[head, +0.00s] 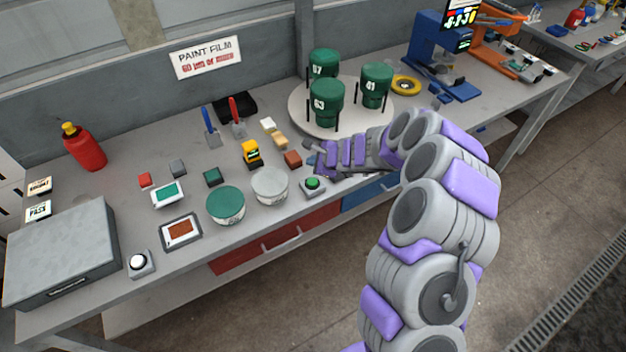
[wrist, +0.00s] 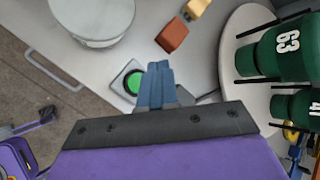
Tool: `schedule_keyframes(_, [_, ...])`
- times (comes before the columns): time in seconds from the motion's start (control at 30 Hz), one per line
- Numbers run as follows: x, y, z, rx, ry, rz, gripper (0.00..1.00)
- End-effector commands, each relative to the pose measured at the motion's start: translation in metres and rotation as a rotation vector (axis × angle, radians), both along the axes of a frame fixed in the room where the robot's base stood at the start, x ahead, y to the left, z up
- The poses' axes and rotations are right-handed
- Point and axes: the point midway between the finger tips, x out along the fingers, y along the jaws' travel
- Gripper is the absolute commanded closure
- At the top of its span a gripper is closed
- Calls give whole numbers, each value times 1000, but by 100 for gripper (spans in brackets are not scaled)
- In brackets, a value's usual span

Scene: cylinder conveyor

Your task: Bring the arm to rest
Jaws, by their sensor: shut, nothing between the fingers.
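My arm, in grey and purple, reaches in from the lower right of the head view to the table's front edge. My gripper (head: 316,160) is at its end, over the bench near the green button (head: 313,183). In the wrist view my gripper (wrist: 155,72) shows two blue fingers pressed together with nothing between them. The green button (wrist: 133,82) lies just beside the fingertips there; I cannot tell the height between them.
A round turntable (head: 298,108) carries green cylinders numbered 67, 41 and 63 (head: 327,103) close behind my gripper. Tins (head: 270,186), a brown block (head: 293,159) and a yellow gauge (head: 251,154) lie left of it. A grey case (head: 62,250) stands far left. The floor (head: 540,220) to the right is clear.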

Motion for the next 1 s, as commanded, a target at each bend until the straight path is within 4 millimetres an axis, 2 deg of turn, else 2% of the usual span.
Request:
schedule_keyframes(0.4, [0, 0, -1, 0, 0, 0, 100])
schedule_keyframes(0.53, [-4, 6, 12, 5, -20, 37, 100])
schedule_keyframes(0.67, [-20, 25, 53, 16, -88, 164, 100])
schedule_keyframes(0.77, [-45, 41, 94, 10, -159, 307, 100])
schedule_keyframes(0.9, [-91, 56, 141, -16, -244, 515, 100])
schedule_keyframes(1.0, [-128, 58, 166, -55, -292, 658, 100])
